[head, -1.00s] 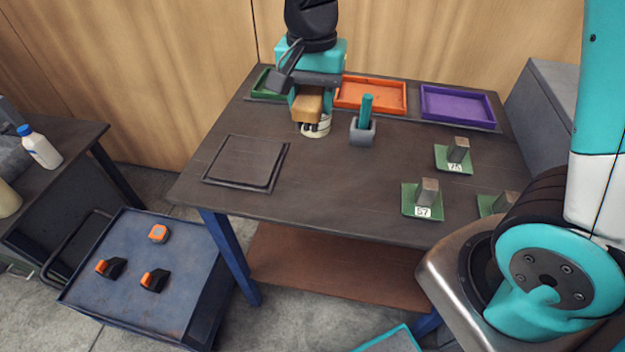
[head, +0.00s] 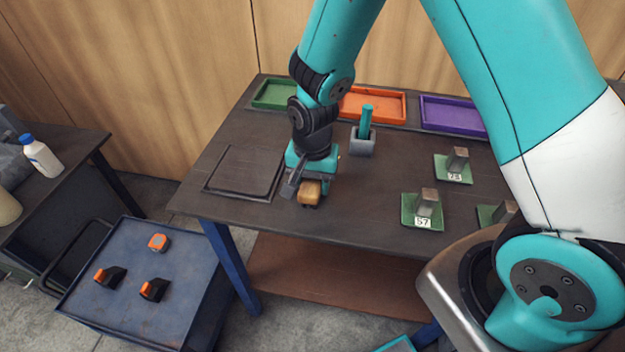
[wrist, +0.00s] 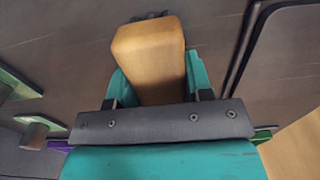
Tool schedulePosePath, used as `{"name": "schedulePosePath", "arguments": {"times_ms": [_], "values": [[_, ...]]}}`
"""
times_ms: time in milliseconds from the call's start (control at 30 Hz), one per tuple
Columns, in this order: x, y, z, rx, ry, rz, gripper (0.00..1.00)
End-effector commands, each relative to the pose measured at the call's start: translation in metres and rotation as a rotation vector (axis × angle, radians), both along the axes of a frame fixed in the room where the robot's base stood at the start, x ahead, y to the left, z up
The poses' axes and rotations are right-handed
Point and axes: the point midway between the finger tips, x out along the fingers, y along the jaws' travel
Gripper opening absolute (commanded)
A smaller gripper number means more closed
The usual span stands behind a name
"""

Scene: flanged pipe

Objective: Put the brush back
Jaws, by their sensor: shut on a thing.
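The brush, a tan wooden block (head: 310,191), is held in my gripper (head: 306,182) over the front left part of the table, right of the dark square panel. I cannot tell whether it touches the table. In the wrist view the brush (wrist: 149,55) sits between the teal fingers of my gripper (wrist: 155,82), its long end pointing away from the palm. A little of something dark shows at its far end; its underside is mostly hidden.
A dark square raised-edge panel (head: 243,171) lies at left. A grey holder (head: 362,143) with a teal-handled tool stands behind. Green (head: 274,94), orange (head: 374,104) and purple (head: 453,114) trays line the back. Metal blocks on green plates (head: 423,208) stand right.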

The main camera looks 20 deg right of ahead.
Motion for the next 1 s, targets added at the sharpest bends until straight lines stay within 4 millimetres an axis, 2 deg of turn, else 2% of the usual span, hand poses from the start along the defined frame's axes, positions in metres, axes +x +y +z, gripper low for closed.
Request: {"name": "schedulePosePath", "arguments": {"times_ms": [300,333,400,433,767,867,1000], "values": [[0.000,0.000,-0.004,0.000,-0.001,0.000,0.21],[0.000,0.000,-0.002,0.000,-0.001,0.000,0.54],[0.000,0.000,-0.002,0.000,-0.001,0.000,0.70],[0.000,0.000,-0.002,0.000,-0.001,0.000,0.72],[0.001,0.000,0.004,0.001,-0.002,0.000,0.72],[0.001,0.000,0.015,0.002,-0.006,0.000,0.72],[0.002,0.001,0.045,0.002,-0.009,0.000,0.72]]}}
